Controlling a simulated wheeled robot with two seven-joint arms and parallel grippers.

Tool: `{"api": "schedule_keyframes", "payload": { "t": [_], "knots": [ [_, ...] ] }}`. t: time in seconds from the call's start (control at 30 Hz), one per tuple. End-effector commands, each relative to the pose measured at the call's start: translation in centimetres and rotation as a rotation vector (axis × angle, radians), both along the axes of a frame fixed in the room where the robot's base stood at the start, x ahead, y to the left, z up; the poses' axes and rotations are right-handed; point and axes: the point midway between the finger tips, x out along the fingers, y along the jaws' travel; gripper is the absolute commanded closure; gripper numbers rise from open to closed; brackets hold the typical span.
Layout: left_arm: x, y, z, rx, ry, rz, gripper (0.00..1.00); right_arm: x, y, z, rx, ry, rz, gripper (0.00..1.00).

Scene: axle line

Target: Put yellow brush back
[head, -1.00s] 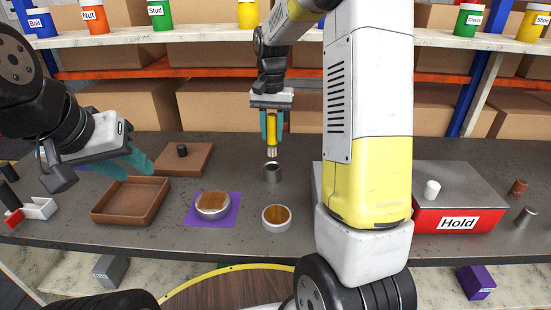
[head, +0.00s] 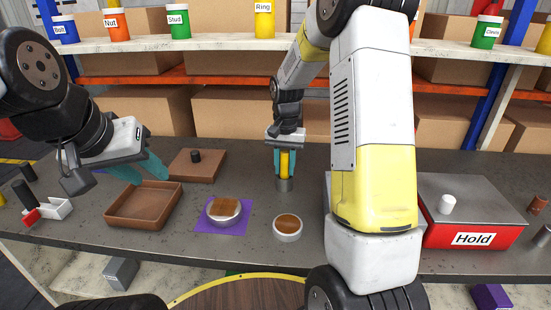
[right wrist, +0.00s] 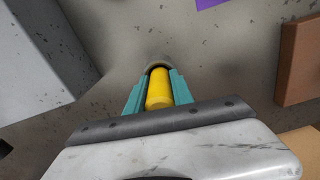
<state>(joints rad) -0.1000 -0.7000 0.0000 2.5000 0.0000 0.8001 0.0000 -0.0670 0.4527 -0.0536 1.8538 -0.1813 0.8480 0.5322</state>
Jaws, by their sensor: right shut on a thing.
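The yellow brush (head: 285,163) is upright between the teal fingers of my right gripper (head: 285,167), which is shut on its handle.
On the bench are a brown tray (head: 112,212), a brown lid with a black knob (head: 194,170), a bowl (head: 224,210) on a purple mat (head: 203,228), a second bowl of brown content (head: 287,228) and a red Hold box (head: 440,237). Labelled pots line the shelf above.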

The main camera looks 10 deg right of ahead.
Motion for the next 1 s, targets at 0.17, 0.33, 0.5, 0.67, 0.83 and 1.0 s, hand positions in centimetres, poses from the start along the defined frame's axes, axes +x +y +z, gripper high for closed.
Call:
{"api": "schedule_keyframes", "payload": {
  "t": [0.17, 0.33, 0.5, 0.67, 0.83, 1.0],
  "knots": [
    [0.0, 0.0, 0.0, 0.0, 0.0, 0.0, 0.64, 0.0, 0.0, -0.1, 0.0, 0.0, 0.0, 0.5],
    [0.0, 0.0, 0.0, 0.0, 0.0, 0.0, 0.64, 0.0, 0.0, 0.0, 0.0, 0.001, 0.0, 0.5],
    [0.0, 0.0, 0.0, 0.0, 0.0, 0.0, 0.64, 0.0, 0.0, 0.3, 0.0, 0.0, 0.0, 0.5],
    [0.0, 0.0, 0.0, 0.0, 0.0, 0.0, 0.64, 0.1, 0.0, 2.5, 0.0, -0.004, 0.0, 0.5],
    [0.0, 0.0, 0.0, 0.0, 0.0, 0.0, 0.64, 0.1, 0.0, 6.3, 0.0, -0.004, 0.0, 0.5],
    [0.0, 0.0, 0.0, 0.0, 0.0, 0.0, 0.64, 0.1, 0.0, 9.6, 0.0, -0.002, 0.0, 0.5]
  ]
}}
